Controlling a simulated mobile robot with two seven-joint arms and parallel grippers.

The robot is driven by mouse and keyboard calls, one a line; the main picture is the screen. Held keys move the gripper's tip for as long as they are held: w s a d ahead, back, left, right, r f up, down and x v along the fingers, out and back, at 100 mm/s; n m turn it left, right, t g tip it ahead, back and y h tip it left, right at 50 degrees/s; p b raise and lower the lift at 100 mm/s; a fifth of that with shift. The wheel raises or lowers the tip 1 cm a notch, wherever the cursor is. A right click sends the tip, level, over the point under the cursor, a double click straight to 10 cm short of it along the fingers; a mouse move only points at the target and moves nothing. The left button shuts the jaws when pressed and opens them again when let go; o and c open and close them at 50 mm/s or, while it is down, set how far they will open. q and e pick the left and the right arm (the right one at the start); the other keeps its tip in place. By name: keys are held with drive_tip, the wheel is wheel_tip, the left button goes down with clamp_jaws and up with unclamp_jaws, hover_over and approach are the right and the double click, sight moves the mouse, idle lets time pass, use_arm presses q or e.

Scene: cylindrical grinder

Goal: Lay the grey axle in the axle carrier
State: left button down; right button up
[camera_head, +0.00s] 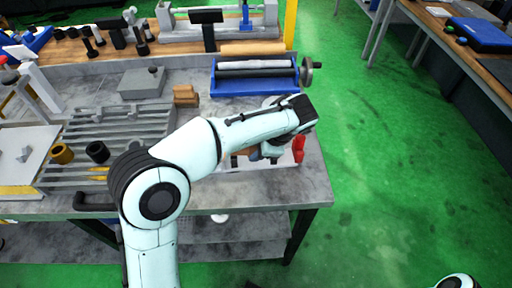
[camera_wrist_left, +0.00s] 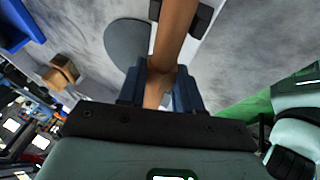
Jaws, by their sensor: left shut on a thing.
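My left gripper (camera_wrist_left: 160,88) is shut on a brown rod (camera_wrist_left: 175,30), whose far part runs between two black blocks above a pale plate in the left wrist view. In the head view my left gripper (camera_head: 264,153) is low over the bench's right front, mostly hidden by its own arm. A blue carrier (camera_head: 266,88) lies behind the arm. A dark grey bar (camera_head: 254,73) and a whitish bar (camera_head: 254,64) lie lengthwise in it; I cannot tell which is the grey axle. My right gripper is out of view.
A red part (camera_head: 298,148) stands right of the gripper near the bench edge. A handwheel (camera_head: 309,72) sits at the carrier's right end. Brown blocks (camera_head: 185,95) and a slotted grey rack (camera_head: 115,130) lie to the left. Green floor is clear at right.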

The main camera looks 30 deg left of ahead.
use_arm(q)
drive_tip(key=shift+s+f, duration=0.15)
drive_tip(key=shift+f, duration=0.4)
drive_tip(key=c, duration=0.7)
unclamp_jaws()
drive_tip(key=shift+a, duration=0.1)
drive_tip(key=shift+w, duration=0.2)
drive_tip(key=shift+r, duration=0.15)
drive_tip(key=p+v, duration=0.2)
drive_tip(key=v, duration=1.1)
drive_tip(key=shift+w+r, duration=0.1)
